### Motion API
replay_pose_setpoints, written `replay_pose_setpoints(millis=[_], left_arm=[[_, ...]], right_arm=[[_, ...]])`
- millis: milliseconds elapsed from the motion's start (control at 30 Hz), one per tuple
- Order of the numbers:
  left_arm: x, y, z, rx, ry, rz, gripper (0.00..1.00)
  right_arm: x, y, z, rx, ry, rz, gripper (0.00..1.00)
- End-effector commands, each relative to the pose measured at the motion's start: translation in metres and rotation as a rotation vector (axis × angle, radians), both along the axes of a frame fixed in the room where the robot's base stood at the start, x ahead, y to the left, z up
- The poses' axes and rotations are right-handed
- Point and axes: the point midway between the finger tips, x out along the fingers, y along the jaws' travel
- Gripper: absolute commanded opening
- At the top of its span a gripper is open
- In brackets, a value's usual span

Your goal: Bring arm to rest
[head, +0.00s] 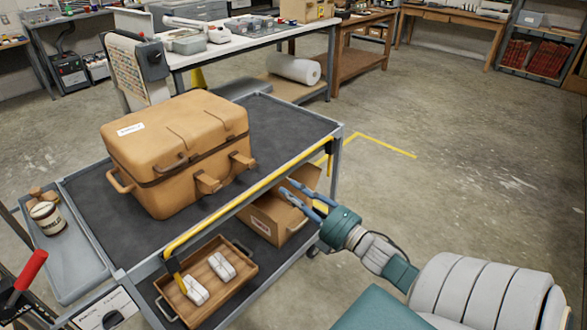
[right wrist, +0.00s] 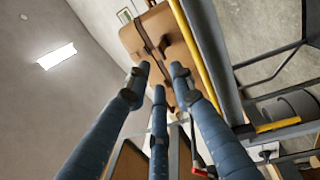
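My right gripper (head: 287,188) reaches in from the lower right in the head view, beside the cart's yellow-railed long side. Its blue fingers are spread, with nothing between them. In the right wrist view the fingers (right wrist: 160,78) also stand apart and empty, pointing toward the tan case (right wrist: 150,38) beyond. The tan case (head: 178,145) sits shut on the cart's dark top (head: 285,125). The gripper is apart from the case, to its right in the head view. My left arm and gripper are not in view.
The cart's yellow rail (head: 235,190) is close to my right gripper. Its lower shelf holds a cardboard box (head: 268,222) and a wooden tray (head: 180,292) with white bundles. A jar (head: 45,215) stands in a side tray. Open floor (head: 450,190) lies to the right.

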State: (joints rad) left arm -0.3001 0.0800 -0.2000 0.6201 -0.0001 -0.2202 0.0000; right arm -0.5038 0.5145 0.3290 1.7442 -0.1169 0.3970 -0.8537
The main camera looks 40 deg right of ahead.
Motion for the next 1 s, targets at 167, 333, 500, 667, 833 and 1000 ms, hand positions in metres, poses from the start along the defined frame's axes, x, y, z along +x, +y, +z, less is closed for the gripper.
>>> replay_pose_setpoints(millis=[167,333,500,667,833,1000], left_arm=[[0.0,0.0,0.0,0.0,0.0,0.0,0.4],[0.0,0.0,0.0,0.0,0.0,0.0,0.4],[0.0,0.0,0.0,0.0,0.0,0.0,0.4],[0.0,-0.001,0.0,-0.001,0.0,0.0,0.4],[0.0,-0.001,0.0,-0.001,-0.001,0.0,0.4],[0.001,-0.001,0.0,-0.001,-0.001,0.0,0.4]], right_arm=[[0.0,0.0,0.0,0.0,-0.001,0.0,0.23],[0.001,0.0,0.001,0.0,-0.001,0.0,0.23],[-0.001,-0.005,-0.02,0.041,0.037,-0.019,0.23],[-0.012,-0.017,-0.107,0.211,0.192,-0.103,0.23],[-0.047,-0.013,-0.234,0.454,0.416,-0.23,0.23],[-0.103,0.016,-0.349,0.673,0.635,-0.365,0.23]])
